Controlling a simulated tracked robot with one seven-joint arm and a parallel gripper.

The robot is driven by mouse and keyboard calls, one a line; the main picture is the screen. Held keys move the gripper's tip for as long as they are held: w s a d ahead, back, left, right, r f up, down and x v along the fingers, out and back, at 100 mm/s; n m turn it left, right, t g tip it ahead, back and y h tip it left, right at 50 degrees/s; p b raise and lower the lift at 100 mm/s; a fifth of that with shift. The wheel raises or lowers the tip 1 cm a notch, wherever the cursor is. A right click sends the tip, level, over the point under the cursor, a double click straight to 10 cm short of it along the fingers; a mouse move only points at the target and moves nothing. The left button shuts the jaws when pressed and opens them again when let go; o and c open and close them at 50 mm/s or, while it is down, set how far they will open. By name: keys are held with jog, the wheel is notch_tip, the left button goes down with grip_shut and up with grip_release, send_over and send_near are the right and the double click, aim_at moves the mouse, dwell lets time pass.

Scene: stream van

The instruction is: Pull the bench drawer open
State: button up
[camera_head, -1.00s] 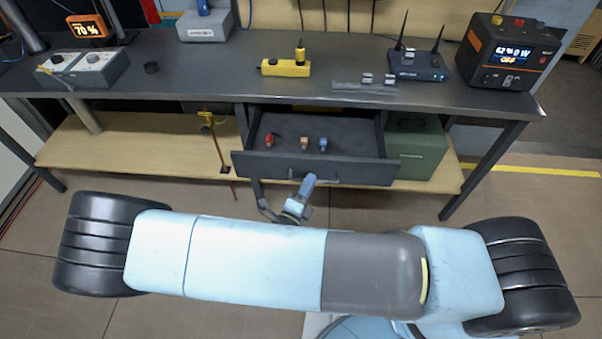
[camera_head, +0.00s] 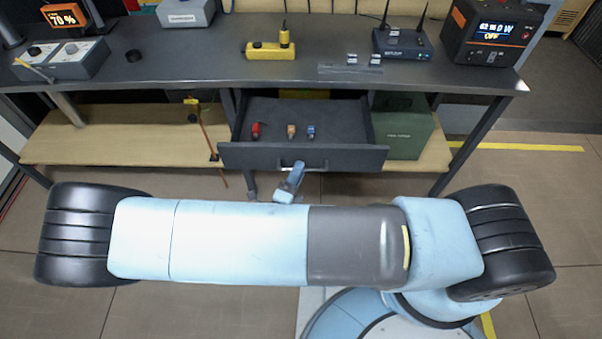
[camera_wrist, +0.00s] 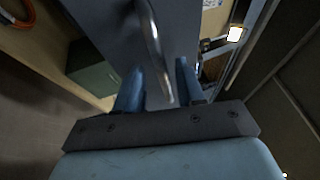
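The bench drawer (camera_head: 345,158) is dark grey and stands pulled out from under the bench top, its inside showing. Its metal bar handle (camera_head: 313,167) is on the front face; the handle also shows in the wrist view (camera_wrist: 153,42). My gripper (camera_head: 297,168) is at the left part of the handle. In the wrist view my gripper's two blue fingers (camera_wrist: 160,66) stand apart, with the handle bar passing between them and gaps beside it. Contact between fingers and bar is hard to tell.
Small red (camera_head: 256,130), tan (camera_head: 291,130) and blue (camera_head: 311,131) items lie in the drawer. A green box (camera_head: 405,135) stands on the lower shelf to the right. The bench top (camera_head: 200,65) carries several devices. The floor in front of the drawer holds my own body.

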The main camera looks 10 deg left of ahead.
jog(key=shift+s, duration=0.1)
jog(key=v, duration=1.3)
jog(key=shift+s+a, duration=0.2)
jog(key=shift+s, duration=0.05)
